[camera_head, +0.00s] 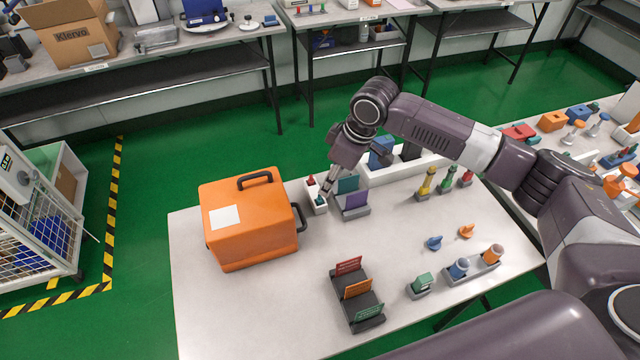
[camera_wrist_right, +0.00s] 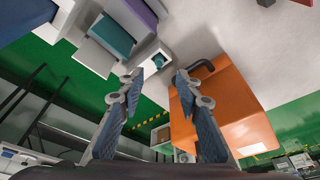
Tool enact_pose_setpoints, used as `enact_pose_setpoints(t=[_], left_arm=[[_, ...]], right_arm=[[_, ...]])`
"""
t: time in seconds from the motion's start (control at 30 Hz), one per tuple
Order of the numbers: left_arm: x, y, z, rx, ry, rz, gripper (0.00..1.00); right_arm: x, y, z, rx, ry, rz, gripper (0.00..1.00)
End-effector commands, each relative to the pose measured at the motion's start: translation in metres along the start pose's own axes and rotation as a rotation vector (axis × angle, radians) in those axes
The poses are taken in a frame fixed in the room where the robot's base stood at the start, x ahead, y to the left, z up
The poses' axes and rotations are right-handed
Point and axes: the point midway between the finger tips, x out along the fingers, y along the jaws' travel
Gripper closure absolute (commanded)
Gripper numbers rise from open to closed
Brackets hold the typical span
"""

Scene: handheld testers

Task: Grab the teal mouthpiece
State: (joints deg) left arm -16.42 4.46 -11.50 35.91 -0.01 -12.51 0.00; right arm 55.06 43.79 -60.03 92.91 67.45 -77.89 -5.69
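The small teal mouthpiece (camera_head: 320,201) stands in a narrow white holder (camera_head: 315,207), beside the orange case, at the near end of the holder. A red mouthpiece (camera_head: 310,181) sits behind it in the same holder. My right gripper (camera_head: 326,191) reaches down from above, its fingertips close to the teal mouthpiece. In the right wrist view, the gripper (camera_wrist_right: 161,80) is open, with nothing between its fingers, and the teal mouthpiece (camera_wrist_right: 160,60) shows just beyond the fingertips. I cannot tell whether they touch. My left gripper is not in view.
The orange case (camera_head: 250,240) stands left of the holder. A rack with teal and purple cards (camera_head: 354,203) is close on the right. A dark card rack (camera_head: 360,314) and several coloured testers stand farther right and nearer. The table's front left (camera_head: 230,315) is clear.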

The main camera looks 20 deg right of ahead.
Motion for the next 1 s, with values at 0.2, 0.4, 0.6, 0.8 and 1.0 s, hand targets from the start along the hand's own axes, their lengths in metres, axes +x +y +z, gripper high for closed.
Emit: enact_pose_setpoints(t=[0.2, 0.4, 0.6, 0.8, 1.0], left_arm=[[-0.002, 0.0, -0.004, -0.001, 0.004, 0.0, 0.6], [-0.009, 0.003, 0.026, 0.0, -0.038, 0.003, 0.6], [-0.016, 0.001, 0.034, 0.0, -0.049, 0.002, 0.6], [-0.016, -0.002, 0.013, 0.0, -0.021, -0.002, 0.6], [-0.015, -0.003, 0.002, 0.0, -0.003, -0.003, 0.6]], right_arm=[[0.014, 0.001, 0.0, 0.002, -0.002, -0.001, 0.68], [0.035, 0.0, -0.002, 0.003, -0.002, 0.0, 0.68], [0.067, -0.001, -0.003, 0.002, -0.002, 0.0, 0.68], [0.078, 0.0, -0.003, 0.001, 0.0, 0.002, 0.68], [0.078, 0.0, -0.002, 0.001, 0.0, 0.001, 0.73]])
